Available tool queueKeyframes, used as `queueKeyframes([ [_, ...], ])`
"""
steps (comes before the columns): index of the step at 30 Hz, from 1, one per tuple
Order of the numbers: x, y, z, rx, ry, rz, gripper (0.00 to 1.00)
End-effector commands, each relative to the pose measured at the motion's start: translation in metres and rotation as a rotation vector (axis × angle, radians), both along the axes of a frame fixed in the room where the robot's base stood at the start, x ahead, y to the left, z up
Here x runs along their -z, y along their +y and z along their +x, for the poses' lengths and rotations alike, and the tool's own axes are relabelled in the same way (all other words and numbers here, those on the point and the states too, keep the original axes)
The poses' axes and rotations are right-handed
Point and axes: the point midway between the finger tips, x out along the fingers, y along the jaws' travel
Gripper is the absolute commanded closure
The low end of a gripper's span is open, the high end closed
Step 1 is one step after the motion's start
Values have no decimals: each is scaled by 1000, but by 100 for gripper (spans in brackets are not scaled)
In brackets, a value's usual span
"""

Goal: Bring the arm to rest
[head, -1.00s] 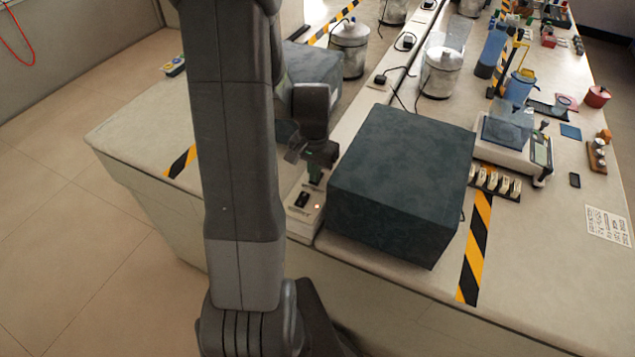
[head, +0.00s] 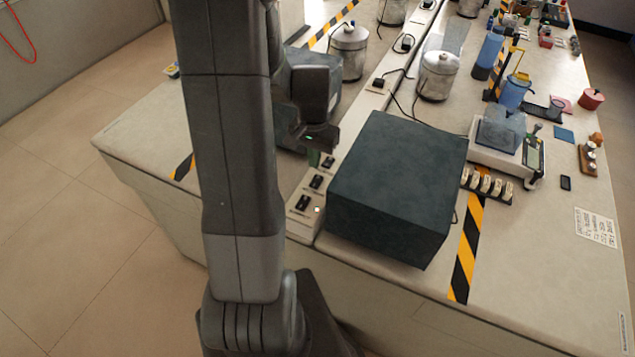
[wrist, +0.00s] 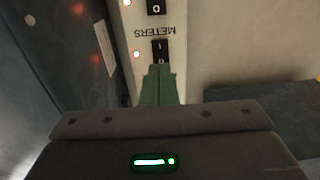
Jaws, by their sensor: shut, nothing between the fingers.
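My gripper (head: 316,157) is shut and empty. It hangs over the far part of a white switch panel (head: 298,228), left of a large dark box. In the wrist view the green fingers (wrist: 160,78) are together, just below a black rocker switch (wrist: 160,50) in the picture. The panel shows there upside down with the label "METERS" (wrist: 157,31). I cannot tell whether the fingertips touch the panel, but in the head view they look apart from the near switch (head: 303,203).
The large dark box (head: 395,185) stands close right of the panel. Another dark box (head: 325,75) is partly hidden behind my arm. Metal canisters (head: 438,75), cables and a scale (head: 510,150) stand farther back. Open floor (head: 80,220) lies left of the bench.

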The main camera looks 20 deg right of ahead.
Motion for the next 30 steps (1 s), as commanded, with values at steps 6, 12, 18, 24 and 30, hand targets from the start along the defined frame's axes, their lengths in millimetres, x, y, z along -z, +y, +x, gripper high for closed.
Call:
queueKeyframes([
  [6,1,0,0,0,0,0,100],
  [12,6,0,0,0,1,1,100],
  [18,24,0,0,0,2,1,100],
  [24,50,0,0,0,2,1,100],
  [30,69,0,0,0,1,1,100],
])
